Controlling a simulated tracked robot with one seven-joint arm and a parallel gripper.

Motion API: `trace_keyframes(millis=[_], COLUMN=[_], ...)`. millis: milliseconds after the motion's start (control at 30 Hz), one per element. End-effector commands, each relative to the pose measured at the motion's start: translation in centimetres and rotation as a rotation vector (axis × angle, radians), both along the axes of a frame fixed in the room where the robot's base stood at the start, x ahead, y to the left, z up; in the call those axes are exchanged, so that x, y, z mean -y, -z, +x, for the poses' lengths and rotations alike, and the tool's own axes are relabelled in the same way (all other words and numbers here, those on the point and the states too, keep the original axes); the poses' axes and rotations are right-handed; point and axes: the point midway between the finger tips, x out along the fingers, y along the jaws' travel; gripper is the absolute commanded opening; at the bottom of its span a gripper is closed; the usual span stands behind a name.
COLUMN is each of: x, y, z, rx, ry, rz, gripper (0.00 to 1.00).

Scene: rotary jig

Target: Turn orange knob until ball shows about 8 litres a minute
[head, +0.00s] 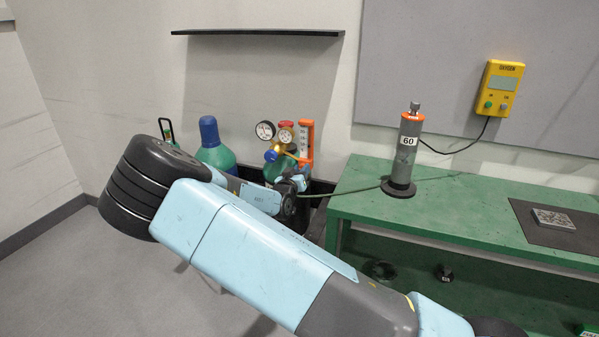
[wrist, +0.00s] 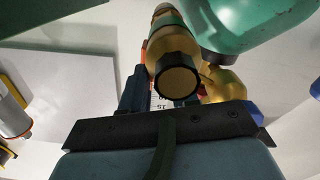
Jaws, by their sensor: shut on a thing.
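The flow gauge (head: 306,136) has an orange frame and stands upright beside the regulator in the head view. Its white scale (wrist: 158,103) shows partly in the wrist view, with the mark 15. I cannot make out the ball in either view. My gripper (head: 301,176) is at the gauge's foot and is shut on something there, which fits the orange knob. The knob itself is hidden by the jaws and wrist. In the wrist view a brass fitting with a dark end (wrist: 178,80) covers the space between the fingers.
The brass regulator (head: 281,152) with two round dials sits on a green cylinder. A blue-capped cylinder (head: 215,150) stands to the left. The green bench (head: 460,205) at right carries a grey cylinder marked 60 (head: 405,150). A yellow oxygen meter (head: 499,88) hangs on the wall board.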

Motion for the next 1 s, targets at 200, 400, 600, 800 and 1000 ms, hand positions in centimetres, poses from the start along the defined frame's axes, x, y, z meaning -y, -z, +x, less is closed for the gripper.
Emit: trace_keyframes(millis=[200, 400, 600, 800, 1000], x=[-0.12, -0.16, -0.21, -0.21, -0.09], y=[0.01, 0.01, 0.03, 0.03, 0.02], z=[0.03, 0.02, -0.01, -0.01, 0.0], rx=[0.033, 0.067, 0.07, 0.069, 0.07], ry=[-0.002, -0.003, -0.004, -0.004, -0.002], rz=[0.1, 0.19, 0.195, 0.194, 0.193], gripper=[0.0, 0.0, 0.0, 0.39, 0.55])
